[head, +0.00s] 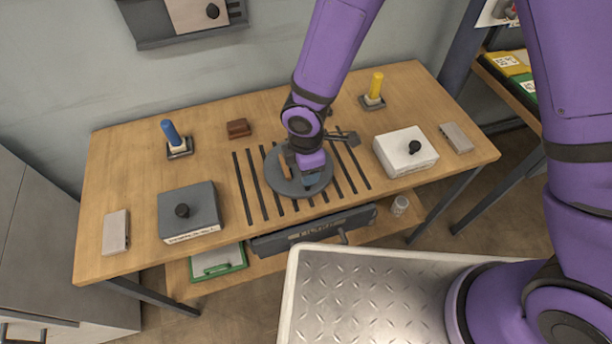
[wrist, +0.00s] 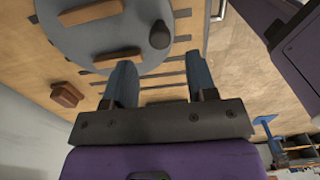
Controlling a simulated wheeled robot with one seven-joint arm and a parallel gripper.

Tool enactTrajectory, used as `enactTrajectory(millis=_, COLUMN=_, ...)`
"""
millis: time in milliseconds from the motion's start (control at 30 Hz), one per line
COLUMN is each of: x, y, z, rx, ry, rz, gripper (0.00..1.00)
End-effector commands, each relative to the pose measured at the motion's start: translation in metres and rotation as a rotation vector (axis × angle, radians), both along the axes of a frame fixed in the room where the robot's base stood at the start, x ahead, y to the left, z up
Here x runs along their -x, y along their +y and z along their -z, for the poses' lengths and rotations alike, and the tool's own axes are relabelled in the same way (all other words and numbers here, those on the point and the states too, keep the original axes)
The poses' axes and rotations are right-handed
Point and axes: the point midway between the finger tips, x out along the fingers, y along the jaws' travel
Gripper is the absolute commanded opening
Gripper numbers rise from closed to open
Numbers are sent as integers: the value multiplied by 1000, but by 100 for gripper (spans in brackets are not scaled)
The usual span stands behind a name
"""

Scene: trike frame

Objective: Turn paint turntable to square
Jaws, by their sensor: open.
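The paint turntable is a round grey disc (head: 275,176) in the middle of the wooden bench, over several dark parallel strips. It fills the upper left of the wrist view (wrist: 75,38). Two wooden bars, one nearer the middle (wrist: 91,12) and one nearer the rim (wrist: 117,57), lie on it, along with an upright dark knob (wrist: 159,35) near its edge. My gripper (head: 313,183) is over the disc's right part and hides some of it. In the wrist view my gripper (wrist: 160,68) is open and empty, the knob showing between and beyond its fingertips; contact cannot be told.
On the bench stand a grey box with a knob (head: 190,208), a white box with a knob (head: 405,150), a blue-handled post (head: 174,138), a yellow-handled post (head: 375,88) and a brown block (head: 238,128). A lower shelf holds a green-edged tray (head: 217,262).

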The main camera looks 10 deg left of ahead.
Motion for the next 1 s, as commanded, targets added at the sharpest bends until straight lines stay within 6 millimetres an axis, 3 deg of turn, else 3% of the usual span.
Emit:
enactTrajectory(millis=100, x=-1, y=-1, z=-20, rx=-2, ry=-2, rz=1, gripper=52)
enactTrajectory(millis=300, x=0, y=0, z=-39, rx=0, ry=-1, rz=2, gripper=52)
enactTrajectory(millis=1000, x=-2, y=-2, z=-46, rx=0, ry=-4, rz=9, gripper=52)
